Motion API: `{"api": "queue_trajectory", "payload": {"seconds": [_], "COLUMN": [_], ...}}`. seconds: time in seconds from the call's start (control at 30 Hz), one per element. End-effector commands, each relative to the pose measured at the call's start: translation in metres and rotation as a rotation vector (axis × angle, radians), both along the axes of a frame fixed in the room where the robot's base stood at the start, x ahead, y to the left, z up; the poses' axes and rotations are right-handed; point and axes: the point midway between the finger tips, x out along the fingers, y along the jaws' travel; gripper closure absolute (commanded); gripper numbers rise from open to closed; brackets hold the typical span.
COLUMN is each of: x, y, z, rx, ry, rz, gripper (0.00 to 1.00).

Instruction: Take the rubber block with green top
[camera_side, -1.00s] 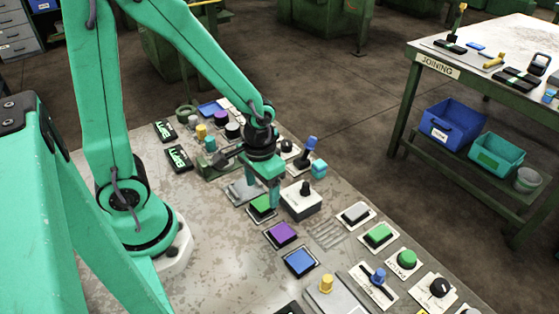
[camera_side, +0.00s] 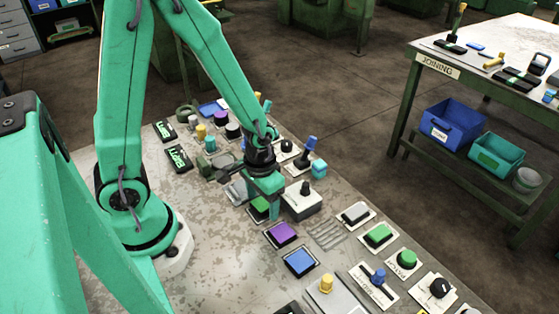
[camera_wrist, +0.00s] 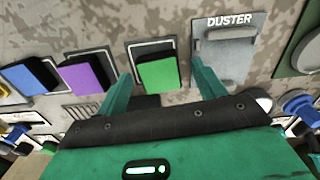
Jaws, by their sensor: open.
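The rubber block with the green top (camera_side: 257,207) sits on the worktop in a dark-edged square, partly hidden behind my gripper in the side view. In the wrist view the green-topped block (camera_wrist: 158,74) shows between my two fingers, with a gap on each side. My gripper (camera_side: 271,208) is open and empty, low at the block; in the wrist view my gripper (camera_wrist: 156,64) has its fingers spread left and right of it. I cannot tell exactly how high the fingertips are above the worktop.
A purple-topped block (camera_side: 281,234) and a blue-topped block (camera_side: 299,261) lie in line beside the green one. A grey plate marked DUSTER (camera_wrist: 226,50) lies close on the other side. A white box with a black knob (camera_side: 302,201) stands close to my gripper's right.

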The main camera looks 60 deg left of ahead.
Motion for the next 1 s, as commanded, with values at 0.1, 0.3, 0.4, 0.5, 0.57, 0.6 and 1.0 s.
{"api": "queue_trajectory", "payload": {"seconds": [0.1, 0.3, 0.4, 0.5, 0.57, 0.6, 1.0], "x": [0.0, 0.0001, 0.0001, 0.0002, 0.0001, 0.0001, 0.0008], "y": [0.0, 0.0, 0.0, 0.0, 0.0, 0.0, -0.0001], "z": [0.0002, 0.0002, 0.0003, 0.0003, 0.0003, 0.0003, 0.0074], "rx": [0.0, 0.0, 0.0, 0.0, 0.0, 0.0, -0.001], "ry": [0.0, 0.0, 0.0, 0.0, 0.0, 0.0, -0.003], "rz": [0.0, 0.0, 0.0, 0.0, 0.0, 0.0, 0.0], "gripper": [0.31, 0.53, 0.72, 0.8, 0.8, 0.8, 0.8]}}
